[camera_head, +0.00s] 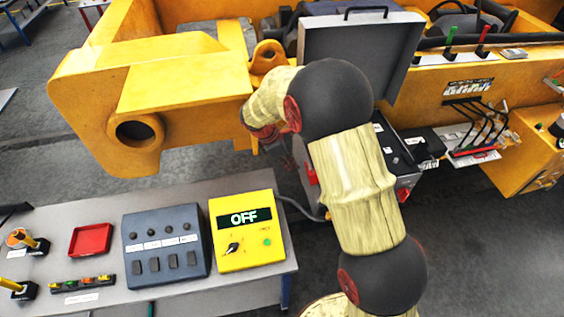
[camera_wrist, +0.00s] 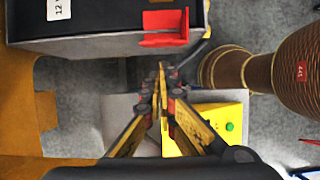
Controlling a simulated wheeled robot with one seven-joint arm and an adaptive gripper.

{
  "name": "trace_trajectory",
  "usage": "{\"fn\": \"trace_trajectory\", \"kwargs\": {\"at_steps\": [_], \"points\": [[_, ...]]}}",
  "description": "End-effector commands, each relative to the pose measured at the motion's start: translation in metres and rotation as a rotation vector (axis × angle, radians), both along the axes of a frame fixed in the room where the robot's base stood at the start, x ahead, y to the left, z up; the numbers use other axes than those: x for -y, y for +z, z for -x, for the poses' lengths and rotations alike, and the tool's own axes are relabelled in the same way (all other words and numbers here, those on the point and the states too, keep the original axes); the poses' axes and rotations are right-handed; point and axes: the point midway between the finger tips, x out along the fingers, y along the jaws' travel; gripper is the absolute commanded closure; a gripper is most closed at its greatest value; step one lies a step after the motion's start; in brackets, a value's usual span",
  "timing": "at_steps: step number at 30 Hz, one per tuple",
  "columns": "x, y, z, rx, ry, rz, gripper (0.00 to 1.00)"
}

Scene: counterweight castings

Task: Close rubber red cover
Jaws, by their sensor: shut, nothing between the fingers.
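The red cover (camera_wrist: 165,24) is on the side of a dark box (camera_wrist: 100,30) at the top of the wrist view. It shows as thin red plates standing out from the box wall, with a gap between them. In the head view a small red part (camera_head: 312,174) shows on the left side of the same box, partly behind my arm. My gripper (camera_wrist: 161,68) is shut and empty, its fingertips just below the red cover in the wrist picture and apart from it.
The box's grey lid (camera_head: 358,52) stands open. A yellow panel (camera_head: 246,231) reading OFF and a grey switch box (camera_head: 165,245) sit on a bench (camera_head: 200,190). A red tray (camera_head: 90,240) lies to their left. Yellow machine bodywork (camera_head: 170,85) is close to my arm.

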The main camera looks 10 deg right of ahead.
Motion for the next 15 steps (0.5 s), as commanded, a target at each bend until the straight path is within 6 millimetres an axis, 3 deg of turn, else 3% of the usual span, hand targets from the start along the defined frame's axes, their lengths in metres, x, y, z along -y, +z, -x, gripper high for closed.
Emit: {"fn": "trace_trajectory", "kwargs": {"at_steps": [6, 15], "points": [[0.015, 0.002, 0.002, -0.004, -0.001, 0.001, 1.0], [0.016, 0.002, 0.001, -0.004, 0.001, 0.001, 1.0]]}}
